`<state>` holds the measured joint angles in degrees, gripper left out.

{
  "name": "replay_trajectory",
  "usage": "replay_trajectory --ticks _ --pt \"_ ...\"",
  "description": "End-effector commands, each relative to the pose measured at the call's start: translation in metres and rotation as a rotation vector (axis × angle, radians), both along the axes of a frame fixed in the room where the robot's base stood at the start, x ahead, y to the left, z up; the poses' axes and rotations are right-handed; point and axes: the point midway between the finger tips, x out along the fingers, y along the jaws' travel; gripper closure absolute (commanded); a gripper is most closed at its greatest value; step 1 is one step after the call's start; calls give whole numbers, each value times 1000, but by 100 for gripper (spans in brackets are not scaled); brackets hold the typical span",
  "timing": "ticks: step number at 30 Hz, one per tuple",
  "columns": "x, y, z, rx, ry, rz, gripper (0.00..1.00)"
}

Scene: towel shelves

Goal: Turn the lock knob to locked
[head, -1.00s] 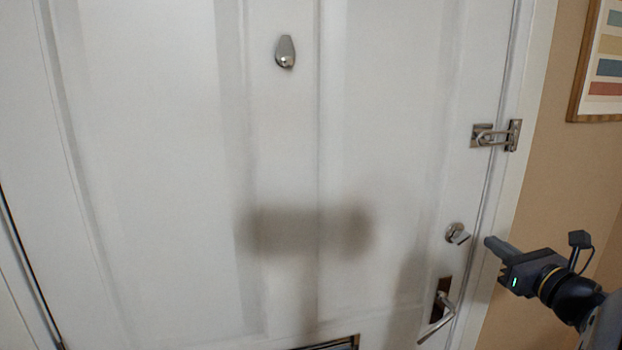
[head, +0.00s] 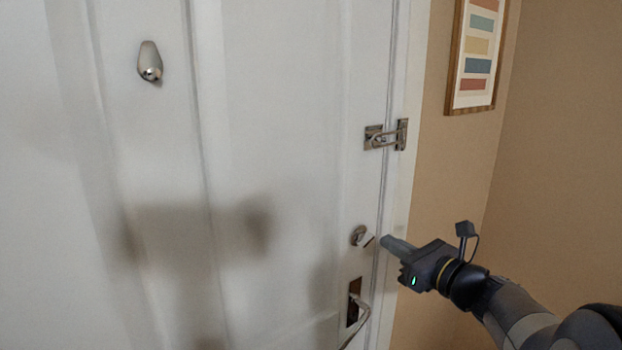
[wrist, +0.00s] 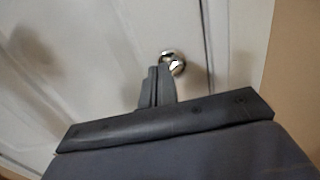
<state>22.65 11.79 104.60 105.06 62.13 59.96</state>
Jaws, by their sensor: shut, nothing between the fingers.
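The lock knob (head: 361,237) is a small silver thumb-turn on a round plate, on the white door (head: 280,150) near its right edge. Its tab slants in the head view. My gripper (head: 384,240) is shut and empty, with its fingertips just right of the knob. In the wrist view the knob (wrist: 173,62) shows just beyond and slightly right of the closed fingertips (wrist: 158,70). I cannot tell whether the fingers touch it.
A lever handle (head: 358,318) sticks out below the knob. A metal door guard (head: 386,136) is above it on the door edge. A silver knocker-like fitting (head: 150,62) is at upper left. A framed striped picture (head: 477,55) hangs on the tan wall.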

Motion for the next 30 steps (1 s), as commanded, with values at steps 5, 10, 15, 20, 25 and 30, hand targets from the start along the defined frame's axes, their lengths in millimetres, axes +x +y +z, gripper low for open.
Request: replay_trajectory --ticks 5,10,15,20,25,30 --pt "19 15 0 0 0 3 100" --pt "34 26 -1 0 0 2 100" --pt "42 31 0 1 -1 0 100" --pt "44 32 0 1 -1 -1 100" --pt "44 32 0 1 -1 -2 100" --pt "44 32 0 0 0 -2 100"
